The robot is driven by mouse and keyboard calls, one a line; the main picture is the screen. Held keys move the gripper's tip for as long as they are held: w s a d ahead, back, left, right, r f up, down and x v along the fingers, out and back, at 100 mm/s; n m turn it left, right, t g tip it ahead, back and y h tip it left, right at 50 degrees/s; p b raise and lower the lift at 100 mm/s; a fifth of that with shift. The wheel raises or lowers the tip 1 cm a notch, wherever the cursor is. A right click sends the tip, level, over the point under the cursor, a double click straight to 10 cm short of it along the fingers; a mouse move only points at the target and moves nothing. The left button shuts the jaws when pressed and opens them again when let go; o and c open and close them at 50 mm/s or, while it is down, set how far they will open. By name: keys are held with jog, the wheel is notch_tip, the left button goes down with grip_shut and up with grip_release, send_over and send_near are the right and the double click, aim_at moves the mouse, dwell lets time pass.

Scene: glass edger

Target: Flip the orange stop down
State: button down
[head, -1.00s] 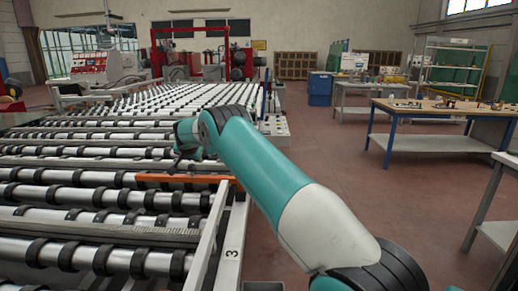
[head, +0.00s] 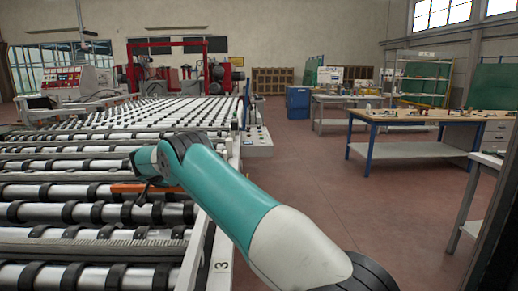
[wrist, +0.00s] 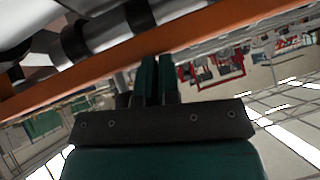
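The orange stop (head: 130,187) is a long flat bar lying roughly level across the near rollers in the head view. Its right part is hidden behind my arm. In the wrist view the orange stop (wrist: 95,72) runs slantwise from lower left to upper right. My gripper (wrist: 157,60) is there with its two teal fingers close together, only a thin gap between them, and nothing seen held. The fingertips overlap the bar's edge in the picture; I cannot tell if they touch it. In the head view the gripper is mostly hidden by my arm.
The roller conveyor (head: 60,243) fills the left, edged by a white rail marked 3 (head: 222,265). A wooden-topped workbench (head: 430,116) and a blue cabinet (head: 298,102) stand to the right. The red floor (head: 330,190) between is clear.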

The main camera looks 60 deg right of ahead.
jog(key=shift+s+a+f, duration=0.15)
jog(key=shift+a+f, duration=0.05)
jog(key=shift+f, duration=0.55)
jog(key=r, duration=0.3)
jog(key=r+p, duration=0.1)
jog(key=r, duration=0.2)
jog(key=shift+a, duration=0.2)
jog(key=w+b+v, duration=0.1)
jog(key=b+v, duration=0.1)
jog(key=v, duration=0.7)
jog(key=shift+a+r, duration=0.15)
jog(key=shift+a, duration=0.15)
